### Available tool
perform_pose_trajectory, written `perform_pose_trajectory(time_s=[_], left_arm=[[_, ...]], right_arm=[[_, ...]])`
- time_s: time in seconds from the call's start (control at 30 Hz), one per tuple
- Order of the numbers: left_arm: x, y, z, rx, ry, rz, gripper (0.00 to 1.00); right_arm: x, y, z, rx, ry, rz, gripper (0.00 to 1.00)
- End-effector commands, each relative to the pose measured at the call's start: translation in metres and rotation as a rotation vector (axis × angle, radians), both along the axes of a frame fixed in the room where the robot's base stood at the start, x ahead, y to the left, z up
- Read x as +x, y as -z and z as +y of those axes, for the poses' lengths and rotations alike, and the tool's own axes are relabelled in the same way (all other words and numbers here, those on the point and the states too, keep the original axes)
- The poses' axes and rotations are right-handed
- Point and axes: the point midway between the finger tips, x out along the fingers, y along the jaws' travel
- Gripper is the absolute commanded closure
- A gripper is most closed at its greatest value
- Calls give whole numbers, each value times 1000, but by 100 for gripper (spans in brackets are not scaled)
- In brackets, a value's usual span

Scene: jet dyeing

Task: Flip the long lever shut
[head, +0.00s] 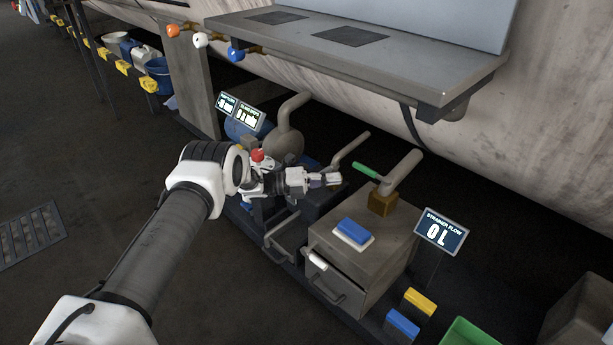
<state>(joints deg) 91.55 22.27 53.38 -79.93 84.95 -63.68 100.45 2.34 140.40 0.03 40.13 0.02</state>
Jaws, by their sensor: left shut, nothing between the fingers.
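A long lever with a green grip (367,172) sits on a brass valve body (381,203) above a grey box (349,267). The lever points up and left from the valve, at an angle to the pipe (404,169). My left gripper (334,179) is shut and empty, just left of the green grip, with a small gap visible between them in the head view. How far apart they are in depth, I cannot tell. My right gripper is out of view.
A display reading "STRAINER FLOW 0 L" (442,231) stands right of the box. A blue block (353,231) lies on the box. A grey shelf (365,60) overhangs behind, with orange, white and blue knobs (236,55) at its left. Open floor lies left.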

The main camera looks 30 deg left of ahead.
Motion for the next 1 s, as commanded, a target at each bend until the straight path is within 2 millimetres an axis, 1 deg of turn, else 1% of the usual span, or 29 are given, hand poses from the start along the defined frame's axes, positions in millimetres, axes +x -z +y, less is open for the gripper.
perform_pose_trajectory(time_s=[0.1,0.2,0.33,0.5,1.0], left_arm=[[0,2,26,4,-1,0,100],[1,3,47,3,-1,-1,100],[2,6,64,2,1,0,100],[1,4,70,0,2,0,100],[2,4,70,0,2,1,100]], right_arm=[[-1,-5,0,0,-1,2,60],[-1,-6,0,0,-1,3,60],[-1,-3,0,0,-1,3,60],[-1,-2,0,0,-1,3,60],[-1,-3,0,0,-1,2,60]])
